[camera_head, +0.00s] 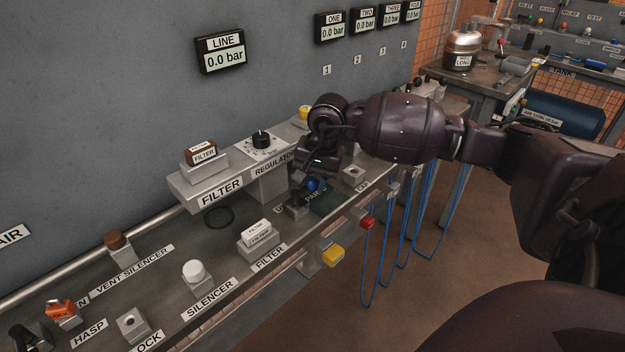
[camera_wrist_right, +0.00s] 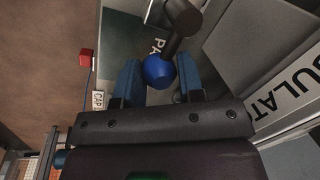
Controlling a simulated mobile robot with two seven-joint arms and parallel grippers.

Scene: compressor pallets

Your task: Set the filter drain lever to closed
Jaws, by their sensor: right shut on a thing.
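A dark lever with a round blue knob (camera_head: 313,185) stands at the bench front below the regulator (camera_head: 262,143). Its blue knob (camera_wrist_right: 158,72) and dark rod (camera_wrist_right: 180,40) show in the right wrist view. I cannot read a label on this lever. My right gripper (camera_head: 311,181) reaches down to it from the right. Its two blue fingers (camera_wrist_right: 158,66) stand on either side of the knob and are shut on it. The arm hides part of the bench behind. The filter (camera_head: 204,164) sits on a grey block left of the regulator. My left gripper is out of view.
A dark green mat (camera_head: 327,203) lies just right of the lever. A spare filter (camera_head: 257,234), a white silencer (camera_head: 194,272) and an orange hasp (camera_head: 62,312) stand on the bench to the left. Blue hoses (camera_head: 368,265) hang at its front edge.

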